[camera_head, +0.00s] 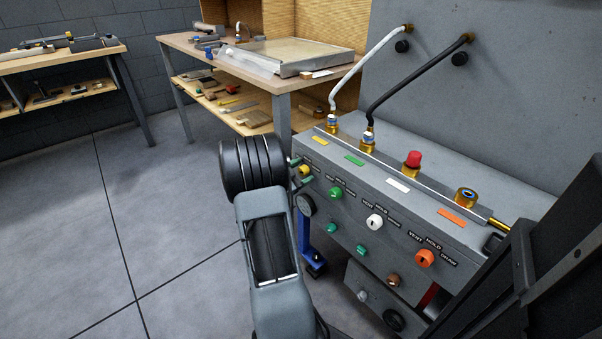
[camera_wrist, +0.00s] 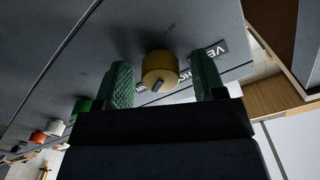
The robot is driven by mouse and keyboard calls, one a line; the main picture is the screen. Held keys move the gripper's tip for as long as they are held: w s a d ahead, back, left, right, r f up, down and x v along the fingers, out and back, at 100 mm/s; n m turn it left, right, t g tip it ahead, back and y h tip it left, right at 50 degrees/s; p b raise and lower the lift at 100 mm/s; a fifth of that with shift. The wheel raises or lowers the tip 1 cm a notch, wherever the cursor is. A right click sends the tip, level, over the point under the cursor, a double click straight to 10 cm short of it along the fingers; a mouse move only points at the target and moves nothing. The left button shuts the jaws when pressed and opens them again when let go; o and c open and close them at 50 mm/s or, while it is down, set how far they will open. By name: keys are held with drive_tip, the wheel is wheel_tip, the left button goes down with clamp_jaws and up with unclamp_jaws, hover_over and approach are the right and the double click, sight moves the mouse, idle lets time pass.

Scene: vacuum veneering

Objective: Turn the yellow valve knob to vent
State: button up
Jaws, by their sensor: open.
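The yellow valve knob (camera_wrist: 160,68) sits on the front of the grey valve box, with a dark pointer mark on its face. In the head view the knob (camera_head: 305,170) shows just past my arm's end. My gripper (camera_wrist: 162,84) is open, with one green-padded finger on each side of the knob and gaps visible between pads and knob. In the head view my gripper (camera_head: 300,172) points at the box front. A black label (camera_wrist: 207,58) beside the knob is partly hidden by a finger; its visible letters begin with VE.
Green (camera_head: 335,192), white (camera_head: 375,221) and orange (camera_head: 425,258) knobs line the same panel to the right. White (camera_head: 367,68) and black (camera_head: 418,72) hoses rise from the box (camera_head: 400,185). A workbench (camera_head: 183,43) stands behind; open floor lies left.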

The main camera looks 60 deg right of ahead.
drive_tip(key=c, duration=0.9)
